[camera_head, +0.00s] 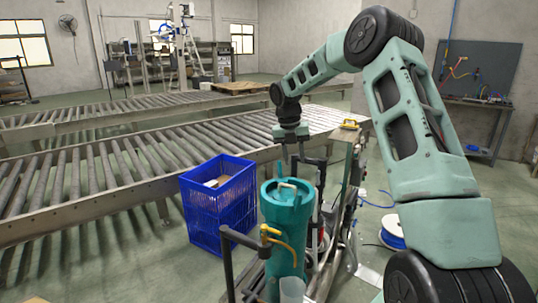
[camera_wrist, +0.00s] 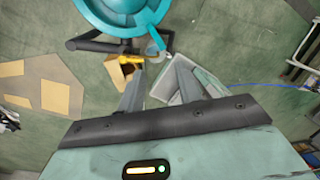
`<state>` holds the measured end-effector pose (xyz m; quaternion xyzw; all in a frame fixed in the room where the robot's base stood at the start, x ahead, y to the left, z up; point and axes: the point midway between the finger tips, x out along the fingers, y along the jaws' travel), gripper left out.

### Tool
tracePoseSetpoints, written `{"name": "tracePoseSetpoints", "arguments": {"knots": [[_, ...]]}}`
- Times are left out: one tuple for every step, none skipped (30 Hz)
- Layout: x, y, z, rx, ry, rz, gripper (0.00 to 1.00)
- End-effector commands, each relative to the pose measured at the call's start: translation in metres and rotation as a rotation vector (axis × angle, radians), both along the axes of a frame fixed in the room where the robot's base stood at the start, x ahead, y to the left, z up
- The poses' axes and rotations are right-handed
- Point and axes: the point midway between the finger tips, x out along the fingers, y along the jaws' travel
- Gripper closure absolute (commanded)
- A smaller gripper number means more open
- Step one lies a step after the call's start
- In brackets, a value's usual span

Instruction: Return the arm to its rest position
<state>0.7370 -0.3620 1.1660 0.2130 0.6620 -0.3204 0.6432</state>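My arm, in pale green with dark joints, reaches from the lower right of the head view up over an elbow and down to the middle. My gripper (camera_head: 292,165) points down above a teal cylinder (camera_head: 283,232) with a pale bar across its top. In the wrist view the two grey fingers of my gripper (camera_wrist: 160,68) stand apart with nothing held between them. The round teal cylinder (camera_wrist: 122,14) shows at the top edge there, beyond the fingertips. The exact height of the fingertips over the cylinder is hard to tell.
A blue crate (camera_head: 218,203) stands left of the cylinder. Roller conveyors (camera_head: 110,170) run across the left and middle. A dark handle bar (camera_head: 228,262) rises in front of the cylinder. A blue cable reel (camera_head: 392,230) lies near my arm. Open floor (camera_head: 130,262) shows at lower left.

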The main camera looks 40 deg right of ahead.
Motion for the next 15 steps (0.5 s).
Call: {"name": "tracePoseSetpoints", "arguments": {"knots": [[0.0,0.0,0.0,0.0,0.0,0.0,0.65],[0.0,0.0,0.0,0.0,0.0,0.0,0.65],[0.0,0.0,0.0,0.0,0.0,0.0,0.65],[0.0,0.0,0.0,0.0,0.0,0.0,0.65],[0.0,0.0,0.0,0.0,0.0,0.0,0.65],[0.0,0.0,0.0,0.0,0.0,0.0,0.65],[0.0,0.0,0.0,0.0,0.0,0.0,0.65],[0.0,0.0,0.0,0.0,0.0,0.0,0.65],[0.001,0.009,0.001,0.0,-0.004,-0.007,0.65],[0.002,0.017,0.001,0.001,-0.009,-0.018,0.65],[0.002,0.028,0.002,0.002,-0.014,-0.032,0.65],[0.003,0.047,0.004,0.004,-0.024,-0.059,0.65],[0.002,0.063,0.005,0.006,-0.032,-0.085,0.65],[0.001,0.082,0.006,0.008,-0.041,-0.115,0.65],[-0.002,0.109,0.008,0.013,-0.053,-0.163,0.65]]}}
